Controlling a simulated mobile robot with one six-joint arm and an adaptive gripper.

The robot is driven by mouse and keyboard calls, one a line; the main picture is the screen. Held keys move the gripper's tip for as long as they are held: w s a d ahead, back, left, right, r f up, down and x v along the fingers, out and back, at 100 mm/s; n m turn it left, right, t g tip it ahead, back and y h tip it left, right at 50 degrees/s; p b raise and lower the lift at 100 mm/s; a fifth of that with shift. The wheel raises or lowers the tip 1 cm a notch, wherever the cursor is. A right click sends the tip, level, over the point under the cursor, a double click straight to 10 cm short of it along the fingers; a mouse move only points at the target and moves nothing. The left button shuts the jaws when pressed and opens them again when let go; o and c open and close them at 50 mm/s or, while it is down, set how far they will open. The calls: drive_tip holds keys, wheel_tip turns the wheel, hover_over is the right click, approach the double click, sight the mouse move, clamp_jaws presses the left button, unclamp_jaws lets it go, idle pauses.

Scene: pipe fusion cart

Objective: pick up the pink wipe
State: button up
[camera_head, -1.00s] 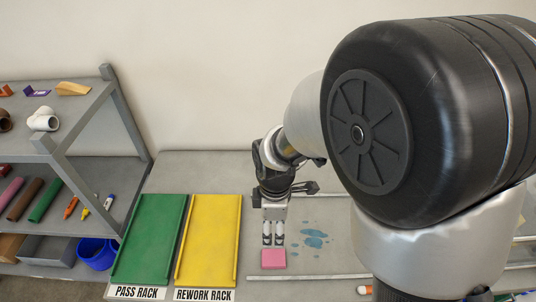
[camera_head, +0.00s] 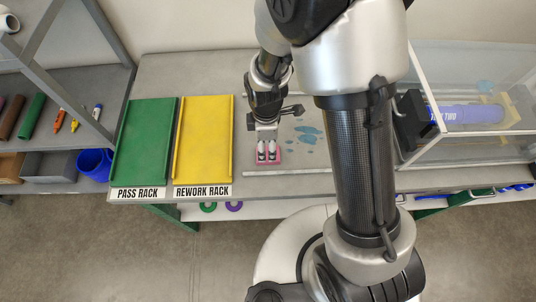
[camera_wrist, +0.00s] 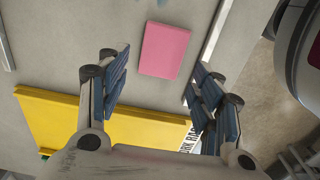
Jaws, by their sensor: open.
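The pink wipe (camera_wrist: 164,50) is a flat pink block lying on the grey tabletop. In the wrist view it lies ahead of my fingers and between their lines, apart from both. In the head view the wipe (camera_head: 279,157) is partly hidden behind my fingertips. My gripper (camera_head: 267,152) is pointed down over it, open and empty. In the wrist view my gripper (camera_wrist: 157,84) shows its two blue-padded fingers spread wide.
A yellow rework rack (camera_head: 204,140) and a green pass rack (camera_head: 145,142) lie left of the wipe. Blue spots (camera_head: 308,134) mark the table to its right. A clear-walled enclosure (camera_head: 466,60) stands further right. A low rail (camera_head: 300,172) runs along the front edge.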

drive_tip(key=f, duration=0.2)
drive_tip(key=f+b, duration=0.1)
drive_tip(key=f, duration=0.2)
drive_tip(key=shift+s+d+b, duration=0.15)
drive_tip(key=shift+d+b, duration=0.05)
drive_tip(key=shift+b, duration=0.1)
drive_tip(key=shift+c, duration=0.4)
drive_tip(key=c, duration=0.5)
drive_tip(key=shift+r, duration=0.1)
wheel_tip(320, 180, up, 20)
drive_tip(key=p, duration=0.5)
